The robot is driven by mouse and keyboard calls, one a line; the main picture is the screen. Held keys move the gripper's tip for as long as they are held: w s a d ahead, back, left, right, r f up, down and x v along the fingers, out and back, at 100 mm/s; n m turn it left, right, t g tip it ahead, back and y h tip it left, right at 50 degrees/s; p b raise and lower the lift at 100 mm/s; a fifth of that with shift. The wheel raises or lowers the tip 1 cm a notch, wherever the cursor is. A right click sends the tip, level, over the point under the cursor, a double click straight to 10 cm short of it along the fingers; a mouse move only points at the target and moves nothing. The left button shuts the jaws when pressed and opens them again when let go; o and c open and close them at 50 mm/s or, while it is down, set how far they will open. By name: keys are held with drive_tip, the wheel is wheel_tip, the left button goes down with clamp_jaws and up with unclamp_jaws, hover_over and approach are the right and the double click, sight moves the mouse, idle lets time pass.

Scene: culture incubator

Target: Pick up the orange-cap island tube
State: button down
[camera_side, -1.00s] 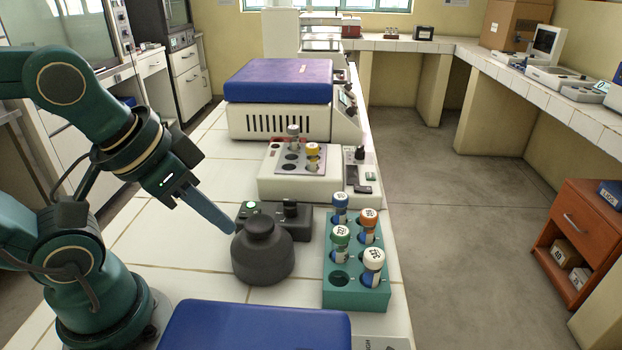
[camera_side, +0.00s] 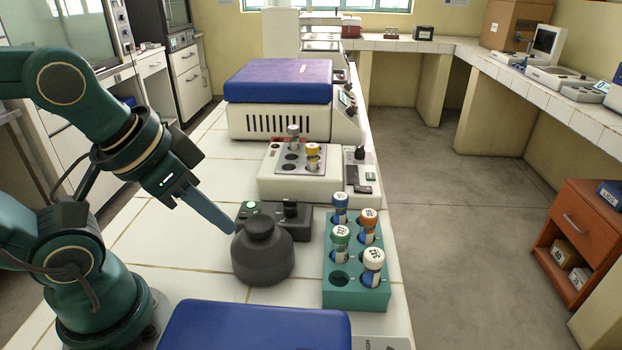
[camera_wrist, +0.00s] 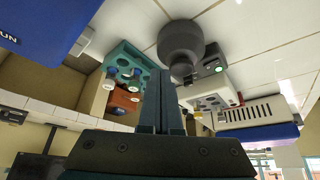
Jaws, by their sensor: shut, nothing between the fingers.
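The orange-cap tube (camera_side: 368,224) stands upright in the back right part of a teal rack (camera_side: 355,294) on the tiled island bench. Blue-, green- and white-capped tubes stand in the same rack. The rack also shows in the wrist view (camera_wrist: 126,50), where I cannot clearly pick out the orange cap. My gripper (camera_side: 231,231) is shut and empty, pointing down to the right. It is left of the rack, next to the dark grey round vessel, apart from the tube. In the wrist view its fingers (camera_wrist: 160,78) are together.
The dark grey vessel (camera_side: 263,258) stands between my gripper and the rack. A small black device (camera_side: 296,219) is behind it. A block with a yellow-cap tube (camera_side: 313,155) stands farther back, before a blue-lidded machine (camera_side: 278,82). A blue lid (camera_side: 255,328) is in front.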

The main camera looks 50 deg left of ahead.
drive_tip(key=shift+c, duration=2.2)
unclamp_jaws()
